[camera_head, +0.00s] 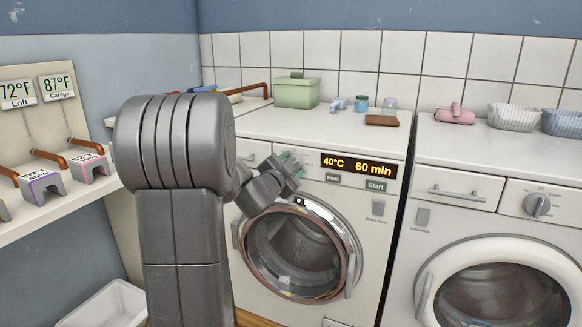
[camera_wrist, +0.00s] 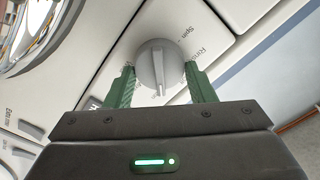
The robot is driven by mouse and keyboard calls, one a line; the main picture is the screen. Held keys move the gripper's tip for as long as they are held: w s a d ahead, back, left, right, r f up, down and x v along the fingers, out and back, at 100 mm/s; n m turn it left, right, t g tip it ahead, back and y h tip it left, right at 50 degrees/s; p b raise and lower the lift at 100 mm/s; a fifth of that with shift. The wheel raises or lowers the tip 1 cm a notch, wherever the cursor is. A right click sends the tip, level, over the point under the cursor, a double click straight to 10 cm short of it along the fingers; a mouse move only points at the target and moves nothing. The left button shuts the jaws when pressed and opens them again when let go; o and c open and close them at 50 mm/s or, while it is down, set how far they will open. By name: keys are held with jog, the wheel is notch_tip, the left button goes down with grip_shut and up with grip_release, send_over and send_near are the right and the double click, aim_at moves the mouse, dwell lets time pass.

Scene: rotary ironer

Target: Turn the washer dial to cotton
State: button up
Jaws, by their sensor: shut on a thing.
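The washer dial (camera_wrist: 161,58), a round grey knob with a raised grip bar, sits between the green fingers of my gripper (camera_wrist: 160,78) in the wrist view. My gripper is shut on it. The bar's near end points toward the bottom of that view. Labels reading "Spin" and what looks like "Rinse" stand to the dial's upper right; a cotton label cannot be made out. In the head view my gripper (camera_head: 291,166) is at the panel of the washer (camera_head: 262,134), left of its lit display (camera_head: 358,166), and hides the dial.
The display reads 40°C and 60 min, above a Start button (camera_head: 376,186). The round washer door (camera_head: 352,262) is below my gripper. A second machine with its own dial (camera_head: 537,205) stands right. A green box (camera_head: 296,94) is on top. A shelf (camera_head: 60,205) is left.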

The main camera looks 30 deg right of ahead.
jog(key=o, duration=1)
jog(key=shift+c, duration=0.2)
jog(key=p+v, duration=0.1)
jog(key=v, duration=1.2)
jog(key=shift+s+a+p, duration=0.25)
jog(key=shift+s+p, duration=0.05)
jog(key=shift+p, duration=0.05)
jog(key=b+x, duration=0.1)
jog(key=x, duration=1.2)
jog(key=shift+w+d+b, duration=0.25)
jog(key=shift+w+b, duration=0.05)
